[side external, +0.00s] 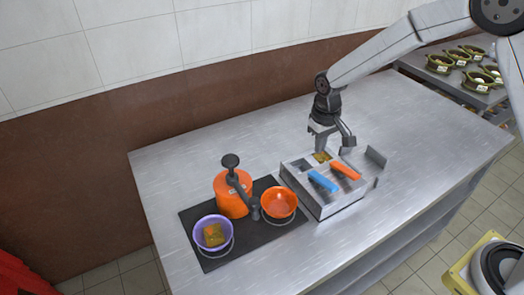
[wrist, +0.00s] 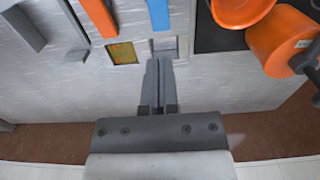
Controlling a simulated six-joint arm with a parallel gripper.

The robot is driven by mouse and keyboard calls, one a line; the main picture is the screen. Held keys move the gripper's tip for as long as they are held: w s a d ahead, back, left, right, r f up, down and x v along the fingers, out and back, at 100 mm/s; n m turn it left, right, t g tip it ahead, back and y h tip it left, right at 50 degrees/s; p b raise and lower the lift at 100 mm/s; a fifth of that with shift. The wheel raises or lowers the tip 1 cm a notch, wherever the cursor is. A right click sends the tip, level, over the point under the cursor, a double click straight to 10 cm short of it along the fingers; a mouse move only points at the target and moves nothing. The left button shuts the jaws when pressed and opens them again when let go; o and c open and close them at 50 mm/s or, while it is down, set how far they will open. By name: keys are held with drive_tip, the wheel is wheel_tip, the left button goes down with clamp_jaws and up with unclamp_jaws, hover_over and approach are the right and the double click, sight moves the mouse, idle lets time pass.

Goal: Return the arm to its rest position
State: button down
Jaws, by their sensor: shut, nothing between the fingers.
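My gripper (side external: 327,135) hangs above the back of a grey metal box (side external: 325,205) on the counter, at the end of my arm, which reaches in from the upper right. In the wrist view my gripper's two fingers (wrist: 159,62) lie together with nothing between them. They appear beside a yellow-brown square (wrist: 123,53) in the box, which also shows in the side view (side external: 322,156). I cannot tell whether the fingertips touch anything. A blue bar (side external: 323,181) and an orange bar (side external: 345,170) lie across the box.
Left of the box, a black mat (side external: 212,263) holds an orange pot (side external: 233,195) with a dark upright part, an orange bowl (side external: 279,203) and a purple bowl (side external: 212,232). A grey upright plate (side external: 376,157) is right of the box. The counter's right side is clear.

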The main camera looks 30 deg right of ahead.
drive_tip(key=shift+s, duration=0.1)
drive_tip(key=s+d+r+t, duration=0.1)
drive_tip(key=s+d+r, duration=0.1)
drive_tip(key=s, duration=0.7)
drive_tip(key=s+d+r+t, duration=0.1)
drive_tip(key=s+d, duration=0.1)
drive_tip(key=s, duration=0.7)
drive_tip(key=shift+r+t, duration=0.3)
drive_tip(key=shift+r, duration=0.1)
